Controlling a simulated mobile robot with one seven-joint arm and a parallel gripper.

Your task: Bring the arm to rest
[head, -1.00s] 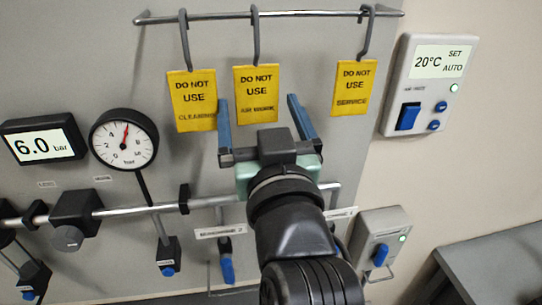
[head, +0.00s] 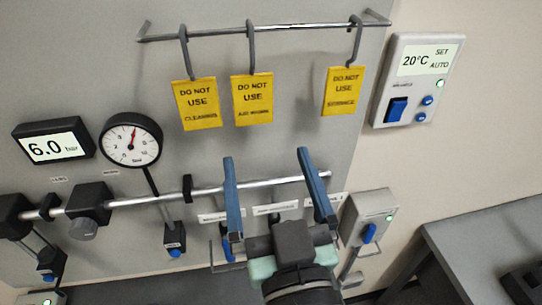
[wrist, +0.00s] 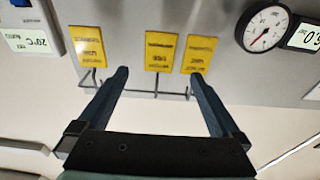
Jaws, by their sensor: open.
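My gripper (head: 265,160) is open, with its two blue fingers spread apart and nothing between them. In the head view it is in front of the grey panel, below the hanging yellow tags and over the horizontal pipe. It also shows in the wrist view (wrist: 160,85), where the open fingers point toward the tags. The yellow tags are the cleaning tag (head: 197,104), the middle tag (head: 253,100) and the service tag (head: 342,92). They hang by grey hooks from a metal rail (head: 270,28), apart from my gripper.
A round gauge (head: 131,140) and a 6.0 bar display (head: 53,146) are at left. A pipe with valves (head: 130,198) crosses the panel (head: 290,120). A thermostat (head: 416,80) and a switch box (head: 369,217) are at right. A grey table (head: 480,245) stands at lower right.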

